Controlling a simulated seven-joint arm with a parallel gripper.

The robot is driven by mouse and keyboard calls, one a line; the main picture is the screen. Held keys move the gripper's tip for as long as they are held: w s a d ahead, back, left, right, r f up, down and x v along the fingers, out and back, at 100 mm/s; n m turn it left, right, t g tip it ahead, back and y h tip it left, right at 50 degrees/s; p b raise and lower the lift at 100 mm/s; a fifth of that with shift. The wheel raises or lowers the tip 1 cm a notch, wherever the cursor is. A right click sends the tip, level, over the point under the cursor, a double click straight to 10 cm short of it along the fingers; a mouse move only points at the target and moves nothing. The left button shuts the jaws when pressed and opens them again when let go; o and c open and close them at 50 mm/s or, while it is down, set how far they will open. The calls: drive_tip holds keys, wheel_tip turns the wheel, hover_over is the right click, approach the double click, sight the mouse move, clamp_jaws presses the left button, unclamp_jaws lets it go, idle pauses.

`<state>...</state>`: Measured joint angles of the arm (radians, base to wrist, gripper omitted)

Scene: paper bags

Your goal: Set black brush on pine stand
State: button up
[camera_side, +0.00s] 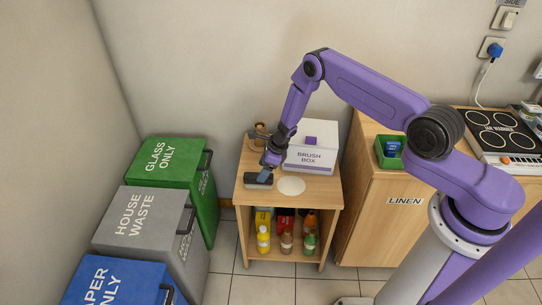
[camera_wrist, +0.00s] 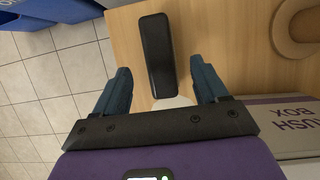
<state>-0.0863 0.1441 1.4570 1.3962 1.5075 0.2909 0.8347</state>
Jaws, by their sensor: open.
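The black brush (camera_wrist: 157,55) is a long dark block with rounded ends. It lies flat on the top of the pine stand (camera_side: 325,193), near the left edge, and also shows in the side view (camera_side: 258,182). My gripper (camera_side: 266,175) is over the brush with its fingers pointing down. In the wrist view my gripper (camera_wrist: 162,80) is open, one finger on each side of the line of the brush, with clear gaps to it. I cannot tell how far the fingertips are above the stand top.
A white disc (camera_side: 291,186) lies right of the brush. A white brush box (camera_side: 311,160) and a brown rounded item (camera_side: 260,130) stand behind. Green (camera_side: 165,162), grey and blue bins are left; a linen cabinet (camera_side: 385,220) is right.

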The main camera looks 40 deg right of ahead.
drive_tip(key=v, duration=0.7)
drive_tip(key=s+a+r+n+g+y, duration=0.1)
drive_tip(key=s+a+r+n, duration=0.3)
drive_tip(key=a+r+n, duration=0.4)
drive_tip(key=s+a+r+n+g+y, duration=0.15)
drive_tip(key=s+a+r+n, duration=0.25)
drive_tip(key=a+r+n, duration=0.4)
drive_tip(key=s+r+n+g+h, duration=0.1)
drive_tip(key=s+r+n, duration=0.3)
drive_tip(key=s, duration=0.2)
drive_tip(key=s+r+n+g, duration=0.1)
drive_tip(key=s+r+n, duration=0.35)
drive_tip(key=s, duration=0.25)
drive_tip(key=s+d+r+n+h, duration=0.2)
drive_tip(key=s+d+n, duration=0.4)
drive_tip(key=s, duration=0.3)
drive_tip(key=s+d+r+n+t+h, duration=0.1)
drive_tip(key=s+d+r+n+h, duration=0.1)
drive_tip(key=s+d+r+n, duration=0.2)
drive_tip(key=s+d+n, duration=0.3)
drive_tip(key=s+n, duration=0.2)
drive_tip(key=shift+s+r, duration=0.4)
drive_tip(key=shift+t, duration=0.25)
